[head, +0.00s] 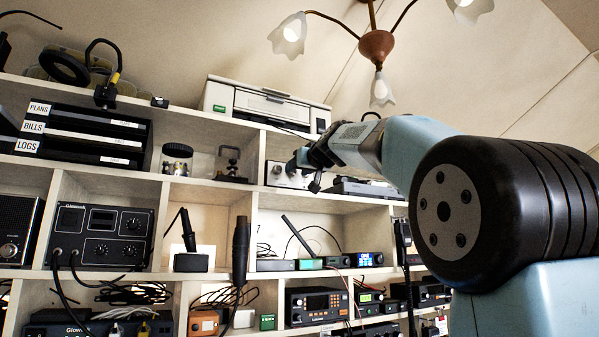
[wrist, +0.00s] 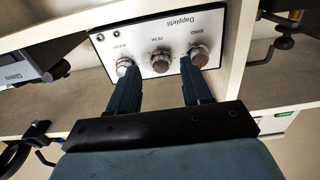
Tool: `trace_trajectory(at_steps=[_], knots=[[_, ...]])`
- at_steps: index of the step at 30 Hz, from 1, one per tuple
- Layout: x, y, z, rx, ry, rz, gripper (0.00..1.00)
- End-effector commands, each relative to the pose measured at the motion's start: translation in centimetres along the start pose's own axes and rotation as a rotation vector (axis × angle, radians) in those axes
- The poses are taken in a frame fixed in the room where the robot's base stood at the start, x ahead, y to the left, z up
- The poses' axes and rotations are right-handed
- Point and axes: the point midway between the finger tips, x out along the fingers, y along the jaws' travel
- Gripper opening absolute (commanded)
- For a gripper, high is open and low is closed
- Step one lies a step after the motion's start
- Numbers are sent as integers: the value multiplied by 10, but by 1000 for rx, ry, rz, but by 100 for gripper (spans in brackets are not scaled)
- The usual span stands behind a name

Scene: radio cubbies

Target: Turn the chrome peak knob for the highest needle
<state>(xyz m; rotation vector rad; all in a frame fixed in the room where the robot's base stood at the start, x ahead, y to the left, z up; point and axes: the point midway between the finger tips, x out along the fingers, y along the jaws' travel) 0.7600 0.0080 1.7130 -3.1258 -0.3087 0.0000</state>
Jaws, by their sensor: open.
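The chrome peak knob (wrist: 160,62) is the middle one of three on a white panel marked Dapplefil (wrist: 175,40), seen upside down in the wrist view. The band knob (wrist: 198,55) is to its right, another chrome knob (wrist: 124,66) to its left. My gripper (wrist: 160,66) is open. Its fingertips show on either side of the peak knob, close to the outer knobs; I cannot tell whether they touch anything. In the head view my gripper (head: 302,162) is in front of the white panel (head: 284,174), partly hiding it. I cannot make out a needle.
Cubby shelves (head: 220,192) surround the panel. A dark Glowwork unit (head: 104,236) with knobs and a small window stands lower left. A white printer (head: 266,102) is on top. In the wrist view, shelf edges and a black hook (wrist: 277,45) are close to the panel.

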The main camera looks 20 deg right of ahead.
Motion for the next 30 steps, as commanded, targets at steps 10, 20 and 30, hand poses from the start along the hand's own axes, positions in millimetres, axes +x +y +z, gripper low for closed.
trace_trajectory(at_steps=[10, 20, 30], knots=[[22, 0, 0, -1, -1, -1, 49], [22, 0, 0, -1, -1, 0, 41], [22, 1, 0, -1, -1, 1, 9]])
